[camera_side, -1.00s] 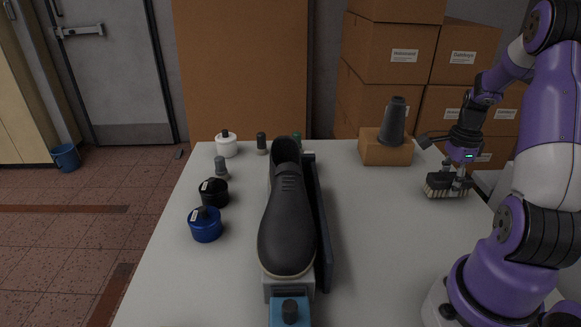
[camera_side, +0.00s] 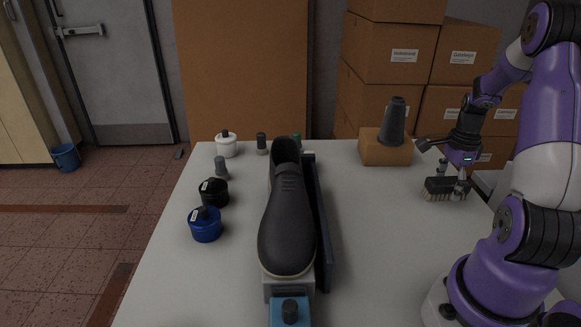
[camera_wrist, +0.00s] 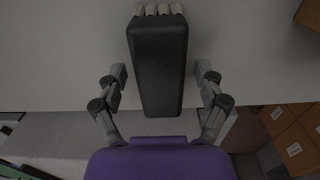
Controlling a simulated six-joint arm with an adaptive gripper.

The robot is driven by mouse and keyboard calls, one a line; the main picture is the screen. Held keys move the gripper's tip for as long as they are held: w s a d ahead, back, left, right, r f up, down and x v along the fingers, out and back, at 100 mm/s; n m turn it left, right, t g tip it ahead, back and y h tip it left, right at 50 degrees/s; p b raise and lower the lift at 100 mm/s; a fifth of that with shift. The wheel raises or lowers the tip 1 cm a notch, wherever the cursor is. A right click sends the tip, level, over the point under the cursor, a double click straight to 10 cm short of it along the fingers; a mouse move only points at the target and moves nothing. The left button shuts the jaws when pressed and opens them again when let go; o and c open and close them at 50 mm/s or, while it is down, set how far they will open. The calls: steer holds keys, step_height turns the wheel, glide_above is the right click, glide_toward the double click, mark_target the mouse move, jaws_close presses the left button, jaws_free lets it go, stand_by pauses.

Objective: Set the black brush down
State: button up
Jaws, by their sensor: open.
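The black brush (camera_side: 438,186) with pale bristles rests on the right edge area of the grey table, bristles down. In the wrist view its black back (camera_wrist: 158,65) lies between the two fingers, with a gap on each side. My gripper (camera_side: 453,178) is open around and just above the brush. It also shows in the wrist view (camera_wrist: 161,82), fingers spread and apart from the brush. In the side view the right finger partly covers the brush's end.
A dark shoe (camera_side: 287,220) sits on a stand in the table's middle. A tan block (camera_side: 386,153) with a grey cone (camera_side: 393,122) stands at the back right. Blue (camera_side: 205,225) and black (camera_side: 213,192) jars stand left. The table between shoe and brush is clear.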

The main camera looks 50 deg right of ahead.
mark_target(450, 180)
step_height(450, 180, up, 11)
steer(key=w+a+r+n+t+h, duration=0.1)
steer(key=w+a+r+n, duration=0.25)
steer(key=a+n, duration=0.2)
steer(key=w+a+r+n+t, duration=0.1)
steer(key=w+a+r+n, duration=0.1)
steer(key=w+a+n, duration=0.4)
steer(key=s+a+n+t, duration=0.1)
steer(key=s+a+n, duration=0.1)
steer(key=a+n, duration=0.5)
steer(key=s+a+n+t+y, duration=0.1)
steer(key=a+n+t, duration=0.1)
steer(key=a+n, duration=0.6)
steer(key=a, duration=0.2)
steer(key=shift+s+a+f+t, duration=0.15)
steer(key=shift+s+a+t, duration=0.15)
steer(key=shift+s+a, duration=0.1)
steer(key=shift+n, duration=0.25)
